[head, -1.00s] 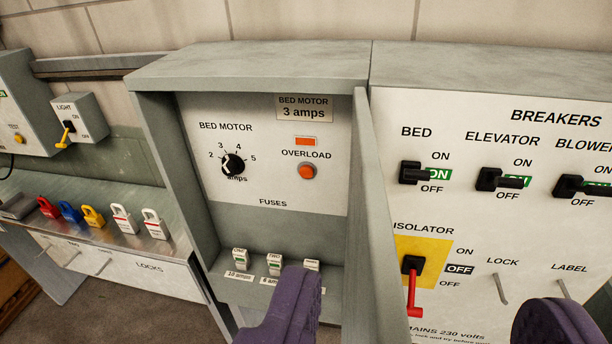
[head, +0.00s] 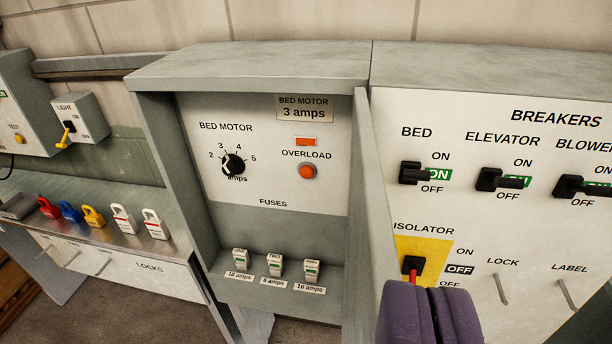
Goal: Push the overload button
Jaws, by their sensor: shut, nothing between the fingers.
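The overload button (head: 307,171) is a round orange-red button in a grey ring on the white bed motor panel (head: 240,185). An orange rectangle (head: 305,142) sits just above the word OVERLOAD over it. The panel is inside an open grey box. My gripper (head: 430,312) shows as purple fingers pressed together, empty, at the bottom right of centre. It is below and to the right of the button, apart from it, and covers the lower part of the isolator's red handle (head: 412,275).
Several fuses (head: 275,265) sit on the box floor. A dial (head: 233,164) is left of the button. The breaker panel (head: 480,215) is at right, padlocks (head: 93,216) at left.

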